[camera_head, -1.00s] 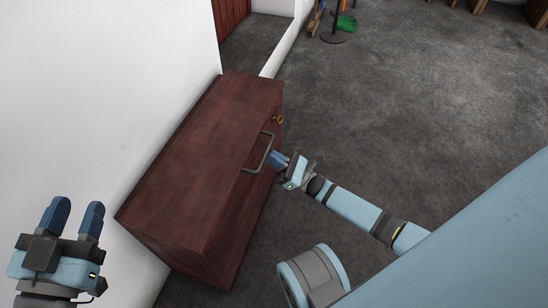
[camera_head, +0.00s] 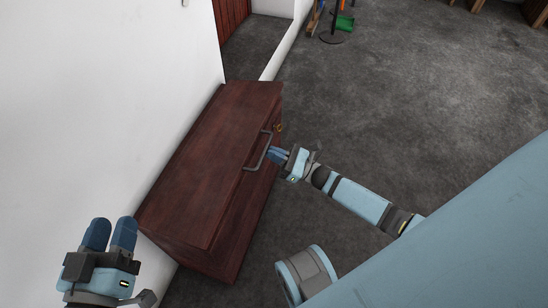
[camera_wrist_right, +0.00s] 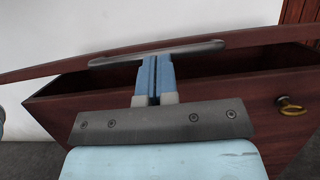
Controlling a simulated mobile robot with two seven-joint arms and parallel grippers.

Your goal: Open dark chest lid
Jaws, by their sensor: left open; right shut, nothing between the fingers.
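The dark red-brown wooden chest (camera_head: 240,232) stands against the white wall in the head view. Its lid (camera_head: 205,160) carries a grey bar handle (camera_head: 259,157) near the front edge. In the right wrist view a dark gap shows between the lid (camera_wrist_right: 255,40) and the box (camera_wrist_right: 225,95), so the lid is slightly raised. My right gripper (camera_head: 272,153) is shut and empty, its blue fingertips at the handle. In the wrist view the fingertips (camera_wrist_right: 154,60) reach just below the handle (camera_wrist_right: 150,51); contact is unclear. My left gripper (camera_head: 111,226) is open and empty, at the lower left.
A brass-coloured fitting (camera_head: 278,128) sits on the chest front. The white wall (camera_head: 90,100) runs along the chest's left side.

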